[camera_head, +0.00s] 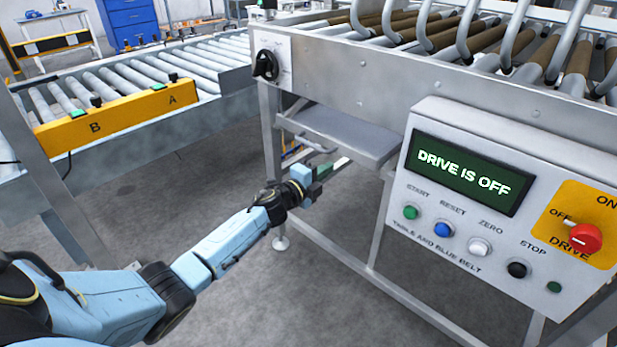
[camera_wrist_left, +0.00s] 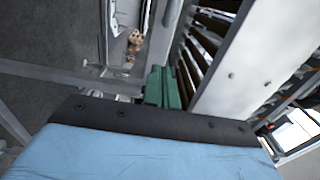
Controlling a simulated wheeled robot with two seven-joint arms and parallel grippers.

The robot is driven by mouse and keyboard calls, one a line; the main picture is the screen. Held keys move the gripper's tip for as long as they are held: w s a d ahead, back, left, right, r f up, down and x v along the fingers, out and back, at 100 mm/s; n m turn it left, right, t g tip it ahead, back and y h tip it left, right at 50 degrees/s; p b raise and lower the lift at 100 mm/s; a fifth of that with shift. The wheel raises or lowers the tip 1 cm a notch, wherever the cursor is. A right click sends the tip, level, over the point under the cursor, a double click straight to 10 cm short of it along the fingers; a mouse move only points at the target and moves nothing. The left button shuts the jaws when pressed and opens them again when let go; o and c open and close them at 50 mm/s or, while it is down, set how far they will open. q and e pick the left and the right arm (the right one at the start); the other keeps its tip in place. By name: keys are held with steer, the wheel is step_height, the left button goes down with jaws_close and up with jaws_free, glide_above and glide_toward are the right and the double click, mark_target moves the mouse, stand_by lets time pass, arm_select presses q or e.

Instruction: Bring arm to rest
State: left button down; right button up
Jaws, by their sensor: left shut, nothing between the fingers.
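My left arm comes in from the lower left in the head view, light blue with black joints, stretched toward the machine's frame. My left gripper (camera_head: 322,172) is at its end, below a grey shelf under the machine and near its metal legs. In the left wrist view the gripper's green fingers (camera_wrist_left: 164,88) are together with nothing between them. My right gripper does not show in either view.
A control panel (camera_head: 470,213) reads "DRIVE IS OFF" and carries several buttons and a red knob (camera_head: 585,238). The roller machine's frame (camera_head: 420,85) stands above my gripper. A roller conveyor (camera_head: 150,75) with a yellow A/B plate (camera_head: 118,117) is at left. Grey floor (camera_head: 190,180) is clear between.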

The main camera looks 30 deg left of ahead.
arm_select(q)
steer(key=s+a+p, duration=0.1)
steer(key=s, duration=0.5)
steer(key=shift+p, duration=0.4)
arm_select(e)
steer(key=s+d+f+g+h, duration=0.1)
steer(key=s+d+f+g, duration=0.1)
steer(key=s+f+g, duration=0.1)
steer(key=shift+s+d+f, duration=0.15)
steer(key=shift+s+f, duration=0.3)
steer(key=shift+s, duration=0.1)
